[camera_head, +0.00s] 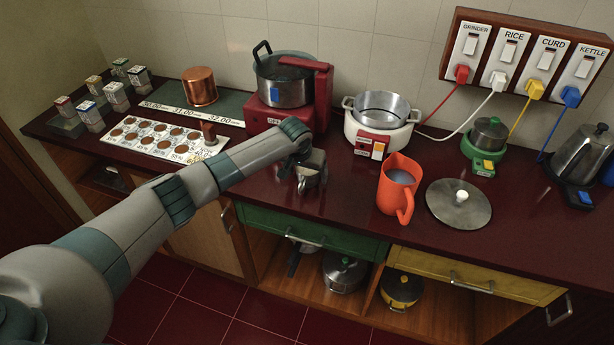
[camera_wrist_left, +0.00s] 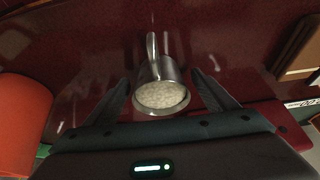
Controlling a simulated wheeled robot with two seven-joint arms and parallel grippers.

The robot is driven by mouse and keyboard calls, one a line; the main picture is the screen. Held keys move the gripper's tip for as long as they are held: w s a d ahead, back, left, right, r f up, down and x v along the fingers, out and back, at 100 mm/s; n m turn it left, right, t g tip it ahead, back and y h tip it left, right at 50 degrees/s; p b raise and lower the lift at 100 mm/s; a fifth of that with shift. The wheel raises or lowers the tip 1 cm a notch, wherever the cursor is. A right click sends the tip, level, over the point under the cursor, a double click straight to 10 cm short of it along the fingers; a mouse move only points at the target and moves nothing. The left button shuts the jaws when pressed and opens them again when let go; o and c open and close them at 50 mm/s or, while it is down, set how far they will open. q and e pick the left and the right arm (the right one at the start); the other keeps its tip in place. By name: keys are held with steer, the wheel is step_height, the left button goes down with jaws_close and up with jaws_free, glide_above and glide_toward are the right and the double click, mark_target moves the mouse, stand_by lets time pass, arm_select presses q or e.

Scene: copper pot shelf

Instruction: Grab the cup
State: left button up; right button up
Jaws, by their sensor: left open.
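A small metal cup (camera_head: 314,168) stands on the dark red counter, just in front of the red stove. In the left wrist view the cup (camera_wrist_left: 162,94) holds white, grainy contents, and a thin handle points away from my gripper. My left gripper (camera_head: 300,172) is at the cup, partly covering it in the head view. In the left wrist view the two fingers of my left gripper (camera_wrist_left: 162,88) are spread, one on each side of the cup, with visible gaps. My right gripper is not in view.
An orange pitcher (camera_head: 391,196) with liquid stands right of the cup. The red stove (camera_head: 262,115) with a pot is behind it. A white cooker (camera_head: 374,138), a lid (camera_head: 447,211) and a kettle (camera_head: 582,156) are further right. A white board (camera_head: 150,134) lies left.

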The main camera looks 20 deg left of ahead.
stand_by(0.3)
arm_select(q)
steer(key=c, duration=1.1)
steer(key=shift+r, duration=0.1)
steer(key=shift+r+b, duration=0.4)
steer(key=shift+r, duration=0.15)
step_height(320, 180, up, 2)
steer(key=shift+w+r+b, duration=0.1)
steer(key=shift+r+b, duration=0.1)
steer(key=shift+b, duration=0.45)
steer(key=shift+w+d+r+b, duration=0.85)
steer(key=shift+d+r, duration=0.4)
steer(key=shift+d, duration=0.5)
steer(key=shift+w+d+r+b, duration=0.85)
steer(key=shift+d+r, duration=0.35)
steer(key=shift+d, duration=0.5)
steer(key=shift+w+d+r+b, duration=0.85)
steer(key=shift+d+r, duration=0.4)
steer(key=shift+d, duration=0.5)
